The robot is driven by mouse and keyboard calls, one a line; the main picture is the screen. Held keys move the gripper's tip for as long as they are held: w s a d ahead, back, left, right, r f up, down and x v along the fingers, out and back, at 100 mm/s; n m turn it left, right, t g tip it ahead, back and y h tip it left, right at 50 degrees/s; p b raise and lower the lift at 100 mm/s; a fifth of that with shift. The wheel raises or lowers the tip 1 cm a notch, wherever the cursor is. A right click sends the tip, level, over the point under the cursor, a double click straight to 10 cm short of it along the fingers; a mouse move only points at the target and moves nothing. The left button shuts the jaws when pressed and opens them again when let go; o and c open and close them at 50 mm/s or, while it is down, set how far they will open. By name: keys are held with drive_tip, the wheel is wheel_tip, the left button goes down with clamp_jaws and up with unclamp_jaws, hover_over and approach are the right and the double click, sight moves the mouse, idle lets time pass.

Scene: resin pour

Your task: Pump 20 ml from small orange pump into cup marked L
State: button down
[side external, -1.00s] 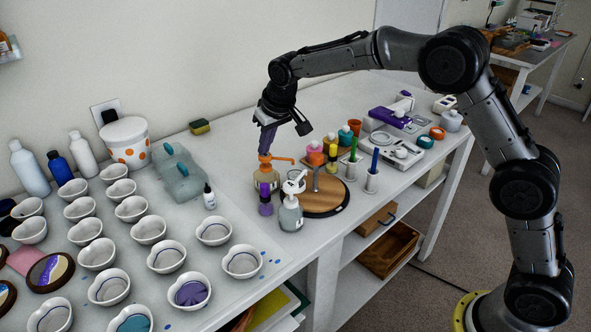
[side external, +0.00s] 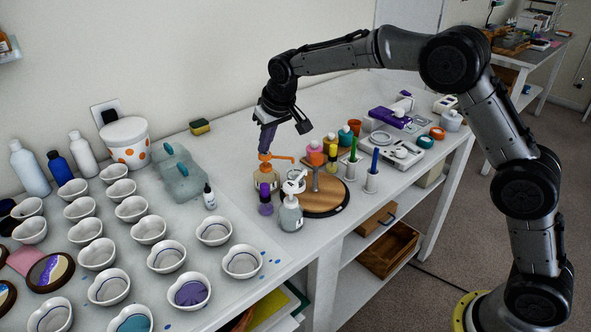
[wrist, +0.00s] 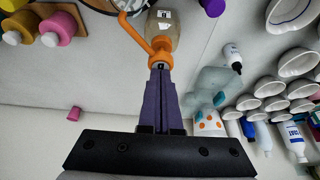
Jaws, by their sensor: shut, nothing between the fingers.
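The small orange pump (side external: 268,158) sits on a clear bottle (side external: 266,178) of pale amber liquid, its spout pointing right. In the wrist view the orange pump head (wrist: 160,46) and spout show just beyond my fingertips. My gripper (side external: 265,149) points down with its purple fingers shut and empty, directly over the pump head. In the wrist view the fingertips (wrist: 160,70) are at the pump head; I cannot tell whether they press on it. Several white cups (side external: 213,231) stand at the left and front; no mark L is readable on any.
A purple-capped bottle (side external: 265,199) and a white pump bottle (side external: 291,212) stand close in front of the orange pump. A round wooden board (side external: 325,198) lies to its right. Pen holders (side external: 371,181) and a scale (side external: 400,151) stand further right.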

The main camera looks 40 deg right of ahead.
drive_tip(key=shift+f, duration=0.5)
drive_tip(key=shift+r, duration=1.05)
wheel_tip(320, 180, up, 6)
